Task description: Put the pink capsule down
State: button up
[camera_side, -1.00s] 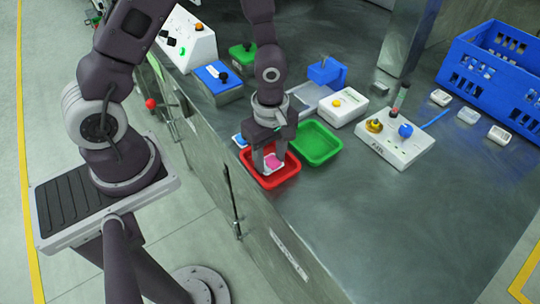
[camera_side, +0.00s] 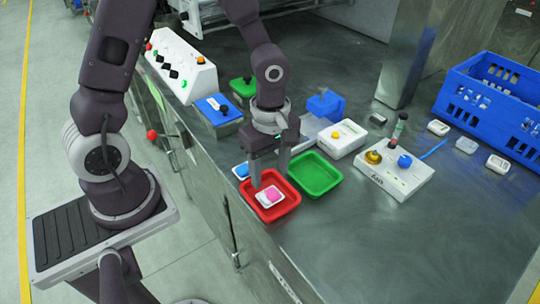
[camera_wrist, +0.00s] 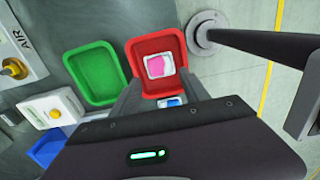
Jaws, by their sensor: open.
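The pink capsule (camera_side: 272,195) lies in a small white dish (camera_side: 263,200) inside the red tray (camera_side: 290,203). In the wrist view the pink capsule (camera_wrist: 154,63) shows in its white dish within the red tray (camera_wrist: 178,46). My gripper (camera_side: 269,181) is open and empty just above the red tray. Its two fingers stand apart, one behind and one to the right of the dish in the side view. The capsule appears free of the fingers.
A green tray (camera_side: 330,188) stands right beside the red one. A blue item (camera_side: 241,171) lies just behind the red tray. A white box with a yellow button (camera_side: 335,130), a control box (camera_side: 390,182) and a blue crate (camera_side: 460,96) stand to the right. The front right tabletop is clear.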

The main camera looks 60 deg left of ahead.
notch_tip(320, 180, up, 12)
jog(key=s+a+m+t, duration=0.2)
jog(key=m, duration=0.3)
jog(key=s+r+m+t, duration=0.3)
jog(key=s+r+m, duration=0.5)
jog(key=s+m, duration=0.3)
jog(key=shift+r+m+t, duration=0.2)
jog(key=shift+m+t, duration=0.1)
jog(key=shift+m, duration=0.7)
jog(key=shift+a, duration=0.15)
